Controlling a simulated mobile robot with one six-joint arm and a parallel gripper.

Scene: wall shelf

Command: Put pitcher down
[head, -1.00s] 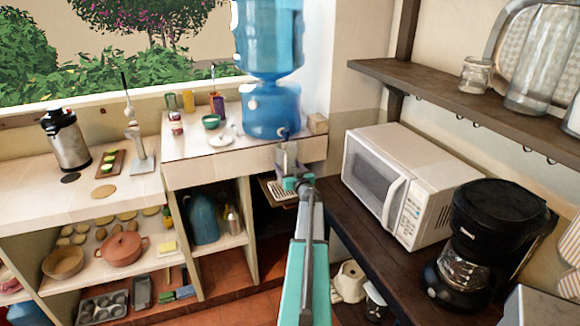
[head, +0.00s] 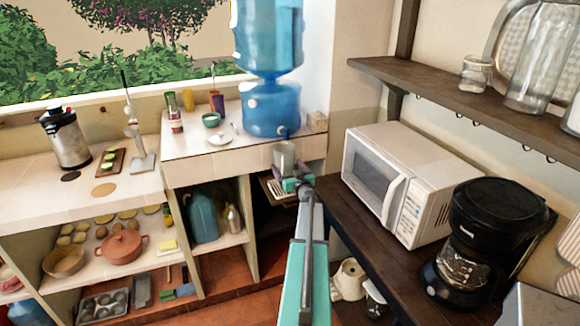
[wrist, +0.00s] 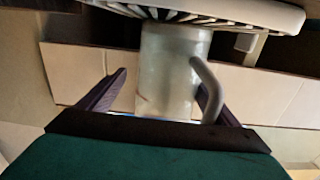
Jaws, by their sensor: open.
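A greyish translucent pitcher (wrist: 165,75) with a curved handle (wrist: 207,88) stands between the fingers of my gripper (wrist: 158,90) in the wrist view. The left finger is apart from the pitcher's wall. The right finger is beside the handle and partly behind it; I cannot tell whether they touch. In the head view the pitcher (head: 284,156) shows small, just above my gripper (head: 291,180), in front of the counter drawer. My gripper is open. The pitcher's base and what bears it are hidden.
A pale slatted piece (wrist: 225,12) crosses the top of the wrist view, close to the pitcher. A white microwave (head: 405,185) and black coffee maker (head: 485,240) stand on the right counter. A blue water dispenser (head: 268,100) stands behind. The left counter has bare patches.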

